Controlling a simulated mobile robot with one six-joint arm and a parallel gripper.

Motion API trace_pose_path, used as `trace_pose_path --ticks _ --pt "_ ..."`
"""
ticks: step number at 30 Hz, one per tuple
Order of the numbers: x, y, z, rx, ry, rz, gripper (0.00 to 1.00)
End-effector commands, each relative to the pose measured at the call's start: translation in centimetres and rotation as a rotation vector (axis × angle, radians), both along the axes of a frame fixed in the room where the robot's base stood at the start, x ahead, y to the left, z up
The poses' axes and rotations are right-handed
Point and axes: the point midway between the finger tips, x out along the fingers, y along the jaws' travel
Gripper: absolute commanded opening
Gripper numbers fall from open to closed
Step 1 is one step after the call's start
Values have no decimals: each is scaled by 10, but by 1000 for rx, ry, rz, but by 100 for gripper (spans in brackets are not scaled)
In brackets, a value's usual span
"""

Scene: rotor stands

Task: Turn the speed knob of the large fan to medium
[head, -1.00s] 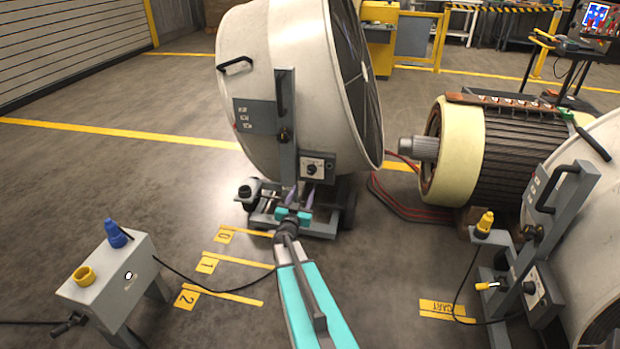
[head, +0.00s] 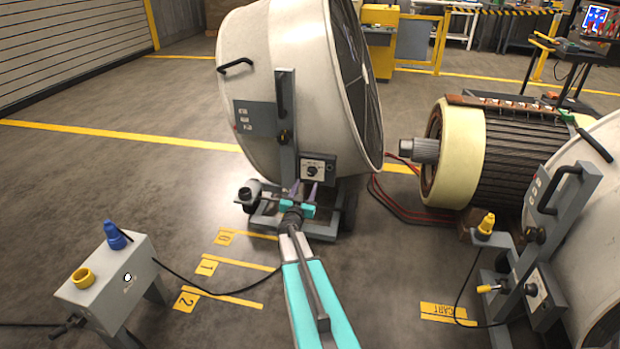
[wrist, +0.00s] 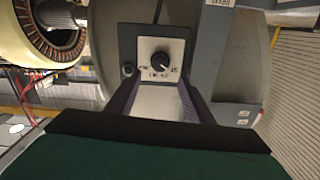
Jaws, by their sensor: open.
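The large fan (head: 250,90) is a big cream drum on a wheeled grey stand in the middle of the head view. Its speed knob (wrist: 160,61) is black and round on a white plate, set in a grey control box (wrist: 126,42). The knob also shows small in the head view (head: 312,171). My gripper (head: 304,190) is open and empty, just in front of and below the box. In the wrist view its two purple fingers (wrist: 156,90) frame the lower part of the plate, with the knob just beyond and between their tips, apparently untouched. The dial marks are too blurred to read.
A second fan (head: 590,215) stands at the right edge, with a yellow-plugged cable. A motor rotor (head: 480,150) lies right of the large fan. A grey pedestal (head: 110,270) with blue and yellow sockets stands at left. A black cable crosses the floor.

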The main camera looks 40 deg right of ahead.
Motion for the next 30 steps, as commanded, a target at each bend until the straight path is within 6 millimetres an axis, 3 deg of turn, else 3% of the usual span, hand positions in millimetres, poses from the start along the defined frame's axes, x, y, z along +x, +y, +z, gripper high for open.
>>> trace_pose_path --ticks 18,30 --pt "35 -57 -2 0 0 -1 48" --pt "44 -73 0 0 0 -2 48"
